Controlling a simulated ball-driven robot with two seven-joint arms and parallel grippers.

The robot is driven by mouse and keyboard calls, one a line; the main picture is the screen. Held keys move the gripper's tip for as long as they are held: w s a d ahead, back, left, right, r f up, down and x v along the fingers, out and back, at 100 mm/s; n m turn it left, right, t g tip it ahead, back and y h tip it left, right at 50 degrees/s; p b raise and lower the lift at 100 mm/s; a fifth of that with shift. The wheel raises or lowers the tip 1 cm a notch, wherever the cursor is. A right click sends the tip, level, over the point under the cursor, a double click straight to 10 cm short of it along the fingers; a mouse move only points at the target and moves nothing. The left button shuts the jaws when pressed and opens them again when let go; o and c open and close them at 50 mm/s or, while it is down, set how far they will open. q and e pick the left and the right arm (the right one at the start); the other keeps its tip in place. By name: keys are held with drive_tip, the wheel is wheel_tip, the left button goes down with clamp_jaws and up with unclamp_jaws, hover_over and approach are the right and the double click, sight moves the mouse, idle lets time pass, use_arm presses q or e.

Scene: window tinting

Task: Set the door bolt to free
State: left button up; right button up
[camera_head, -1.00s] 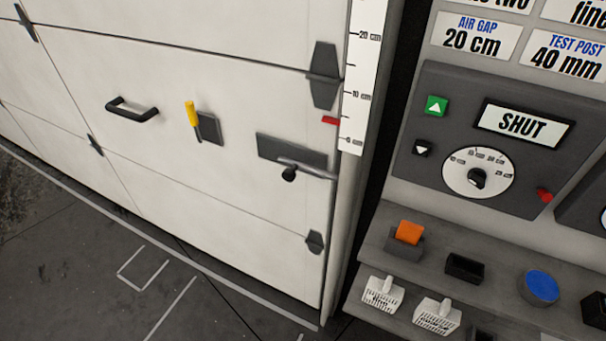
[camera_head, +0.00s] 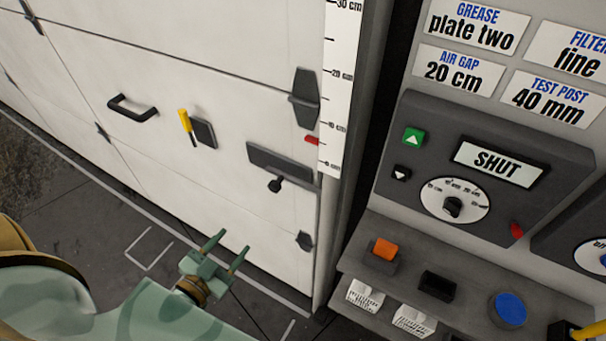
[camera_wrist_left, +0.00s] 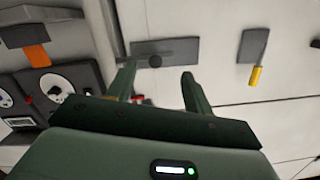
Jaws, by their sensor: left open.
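The door bolt is a dark plate (camera_head: 280,160) with a rod and a round black knob (camera_head: 275,185), low on the white panelled door near its right edge. The knob hangs just below the plate's middle; whether the rod's end reaches into the frame is hard to tell. My left gripper (camera_head: 235,241) is open and empty, below and left of the bolt, apart from it. In the left wrist view, the bolt plate (camera_wrist_left: 180,48) and knob (camera_wrist_left: 155,61) show beyond the open fingertips (camera_wrist_left: 159,72). My right gripper is not in view.
Left of the bolt are a yellow-handled lever (camera_head: 185,120) and a black pull handle (camera_head: 132,108). A ruler strip (camera_head: 341,80) runs up the door frame. To the right, a control panel (camera_head: 485,165) reads SHUT, above a ledge with an orange switch (camera_head: 385,249) and blue button (camera_head: 509,308).

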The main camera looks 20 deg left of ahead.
sight(273, 189)
use_arm(q)
drive_tip(key=shift+t+h, duration=0.4)
drive_tip(key=shift+t, duration=0.3)
drive_tip(key=w+d+r, duration=0.1)
drive_tip(key=w, duration=0.4)
drive_tip(key=w+r, duration=0.1)
drive_tip(key=w, duration=0.5)
drive_tip(key=w+d+r, duration=0.1)
drive_tip(key=w, duration=0.5)
drive_tip(key=shift+w+d+r, duration=0.15)
drive_tip(key=shift+w+d, duration=0.05)
drive_tip(key=shift+d, duration=0.1)
clamp_jaws()
drive_tip(key=a, duration=0.5)
drive_tip(key=shift+w+a+r, duration=0.1)
drive_tip(key=shift+w+a, duration=0.05)
drive_tip(key=shift+w, duration=0.1)
